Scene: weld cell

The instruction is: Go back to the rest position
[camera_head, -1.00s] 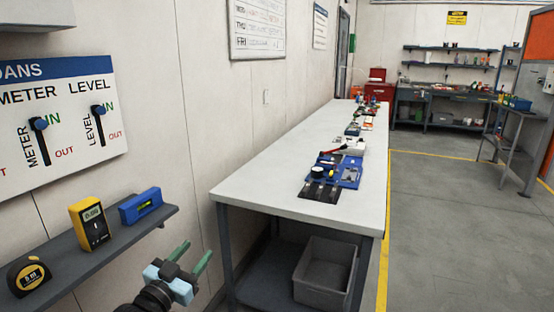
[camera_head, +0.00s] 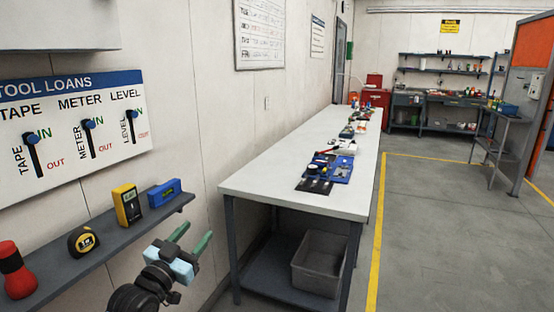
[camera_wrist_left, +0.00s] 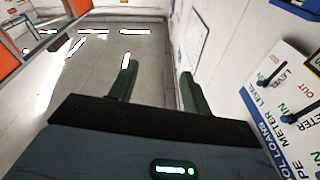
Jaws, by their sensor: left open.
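My left gripper (camera_head: 190,241) is in the lower middle of the head view, in front of the shelf's right end and left of the long table. Its two green fingers are apart with nothing between them. In the left wrist view its fingers (camera_wrist_left: 157,90) are also spread and empty, with floor and wall beyond. My right gripper is in neither view.
A wall shelf (camera_head: 62,272) holds a red-and-black item (camera_head: 15,270), a tape measure (camera_head: 83,241), a yellow meter (camera_head: 127,205) and a blue level (camera_head: 164,192). Above is the tool loans board (camera_head: 70,130). The long table (camera_head: 270,184) has a grey bin (camera_head: 318,262) beneath. Floor (camera_head: 450,240) at right is clear.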

